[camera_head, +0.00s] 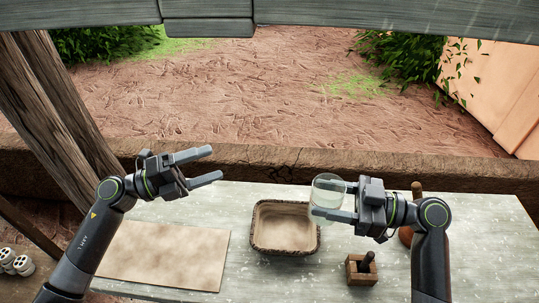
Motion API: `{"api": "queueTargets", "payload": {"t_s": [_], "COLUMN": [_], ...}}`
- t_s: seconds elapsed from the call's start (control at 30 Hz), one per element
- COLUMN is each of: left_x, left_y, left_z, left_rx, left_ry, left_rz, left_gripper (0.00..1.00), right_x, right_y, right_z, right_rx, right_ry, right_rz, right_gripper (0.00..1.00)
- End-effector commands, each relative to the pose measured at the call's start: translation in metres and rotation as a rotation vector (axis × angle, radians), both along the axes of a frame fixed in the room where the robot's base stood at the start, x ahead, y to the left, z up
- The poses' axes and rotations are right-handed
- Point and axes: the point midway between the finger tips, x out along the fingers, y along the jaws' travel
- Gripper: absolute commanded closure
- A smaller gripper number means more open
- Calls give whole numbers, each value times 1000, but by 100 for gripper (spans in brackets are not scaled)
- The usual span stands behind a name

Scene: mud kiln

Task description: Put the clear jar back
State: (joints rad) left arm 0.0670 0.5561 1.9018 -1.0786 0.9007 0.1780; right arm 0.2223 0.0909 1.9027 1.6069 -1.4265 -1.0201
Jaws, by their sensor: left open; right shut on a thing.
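The clear jar (328,191) is held upright by my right gripper (330,200), whose fingers are shut on it. The jar is at the right edge of a woven basket (256,240) on the table; I cannot tell how high above the table it is. The basket looks empty. My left gripper (205,166) is open and empty, above the back left part of the table, its fingers pointing right.
A brown sheet (165,252) lies flat on the pale table (480,250). A small wooden block with a dark peg (361,268) stands right of the basket. A brown wooden-handled thing (407,235) is partly hidden behind my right arm. A mud wall (300,160) runs behind the table.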

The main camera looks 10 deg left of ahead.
Motion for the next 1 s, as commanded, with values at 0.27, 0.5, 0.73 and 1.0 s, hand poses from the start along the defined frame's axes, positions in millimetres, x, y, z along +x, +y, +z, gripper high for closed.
{"api": "queueTargets", "payload": {"t_s": [0.27, 0.5, 0.73, 1.0], "left_x": [-11, -18, -20, -22], "left_y": [-86, -128, -141, -159], "left_z": [43, 62, 69, 62], "left_rx": [352, 586, 687, 695], "left_ry": [-654, -1120, -1323, -1347], "left_rz": [-311, -526, -630, -642], "left_gripper": [24, 24, 24, 24], "right_x": [0, 0, 0, 0], "right_y": [0, 0, 0, 0], "right_z": [0, 0, 0, 0], "right_rx": [0, 0, 0, 0], "right_ry": [0, 0, 0, 0], "right_rz": [0, 0, 0, 0], "right_gripper": [76, 76, 76, 76]}}
